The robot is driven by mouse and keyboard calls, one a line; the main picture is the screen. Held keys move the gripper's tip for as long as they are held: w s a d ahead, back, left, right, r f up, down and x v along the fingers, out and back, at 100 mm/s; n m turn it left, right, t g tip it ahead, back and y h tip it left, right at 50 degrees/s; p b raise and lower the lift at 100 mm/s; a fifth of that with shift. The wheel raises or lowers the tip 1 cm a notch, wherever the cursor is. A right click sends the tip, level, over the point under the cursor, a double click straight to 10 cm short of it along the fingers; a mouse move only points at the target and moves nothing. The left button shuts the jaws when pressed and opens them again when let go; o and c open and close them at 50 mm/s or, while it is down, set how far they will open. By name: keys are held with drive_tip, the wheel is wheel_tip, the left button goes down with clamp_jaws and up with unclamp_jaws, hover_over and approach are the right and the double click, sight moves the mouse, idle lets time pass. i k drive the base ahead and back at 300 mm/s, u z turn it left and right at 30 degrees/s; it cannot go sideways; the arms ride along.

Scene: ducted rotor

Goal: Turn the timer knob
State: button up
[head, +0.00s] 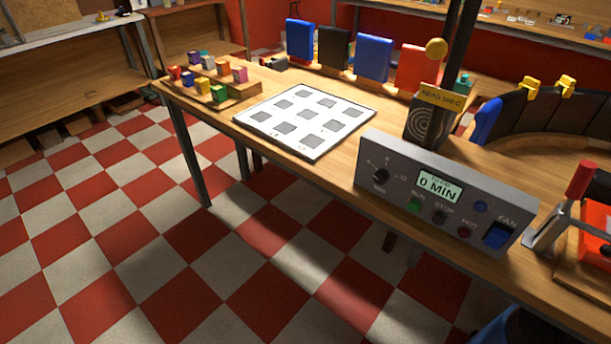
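The timer knob (380,175) is a small dark round knob at the left end of the grey control panel (401,208). Dial marks and a label surround it; its exact pointer direction is too small to tell. The panel's display (438,188) reads "0 MIN". My gripper is not in view, and nothing touches the knob.
The panel stands at the front edge of a wooden table (215,108). A white board with grey squares (305,118) lies to its left, and a black post (457,50) rises behind it. A red-handled device (580,180) stands at right. The checkered floor in front is clear.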

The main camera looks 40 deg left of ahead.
sight(382, 174)
drive_tip(key=u, duration=3.75)
drive_tip(key=k, duration=1.2)
drive_tip(key=z, duration=1.35)
drive_tip(key=i, duration=0.5)
